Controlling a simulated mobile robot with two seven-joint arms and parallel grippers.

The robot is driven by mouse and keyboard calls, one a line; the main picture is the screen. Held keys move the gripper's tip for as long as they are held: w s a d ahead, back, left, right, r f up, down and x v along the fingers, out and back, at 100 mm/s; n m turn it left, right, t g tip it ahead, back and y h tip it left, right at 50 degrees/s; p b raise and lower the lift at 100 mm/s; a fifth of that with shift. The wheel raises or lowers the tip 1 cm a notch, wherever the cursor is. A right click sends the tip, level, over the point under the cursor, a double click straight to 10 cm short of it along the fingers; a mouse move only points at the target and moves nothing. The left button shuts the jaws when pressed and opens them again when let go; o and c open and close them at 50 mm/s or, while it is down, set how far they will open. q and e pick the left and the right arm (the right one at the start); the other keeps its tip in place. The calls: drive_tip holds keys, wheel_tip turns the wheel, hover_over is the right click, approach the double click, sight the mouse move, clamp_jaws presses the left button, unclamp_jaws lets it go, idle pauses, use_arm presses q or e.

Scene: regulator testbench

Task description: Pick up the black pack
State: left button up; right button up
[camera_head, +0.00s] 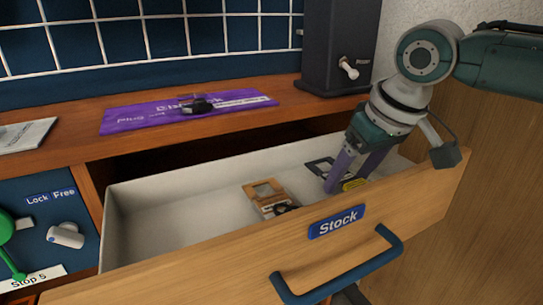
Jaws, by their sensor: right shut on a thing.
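The black pack (317,166) is in the open drawer, toward its right end. Its black, frame-like top shows left of my right gripper's purple fingers, and a yellow and dark part shows by the fingertips. My right gripper (346,184) reaches down into the drawer from the upper right and is shut on the black pack, whose middle the fingers hide. I cannot tell whether the pack is clear of the drawer floor.
A tan pack (263,188) lies left of the black one. The drawer front (240,258) bears a Stock label (337,222) and a blue handle (340,278). The drawer's left part is empty. A purple mat (150,118) and dark box (335,45) are on the bench above.

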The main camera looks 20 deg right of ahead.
sight(350, 178)
wheel_tip(350, 178, up, 7)
drive_tip(key=p, duration=0.3)
drive_tip(key=shift+r, duration=0.15)
drive_tip(key=s+a+p, duration=0.1)
drive_tip(key=a+p, duration=0.3)
drive_tip(key=a, duration=1.5)
drive_tip(key=shift+s+a+f, duration=0.25)
drive_tip(key=shift+a+f, duration=0.1)
drive_tip(key=shift+f, duration=0.1)
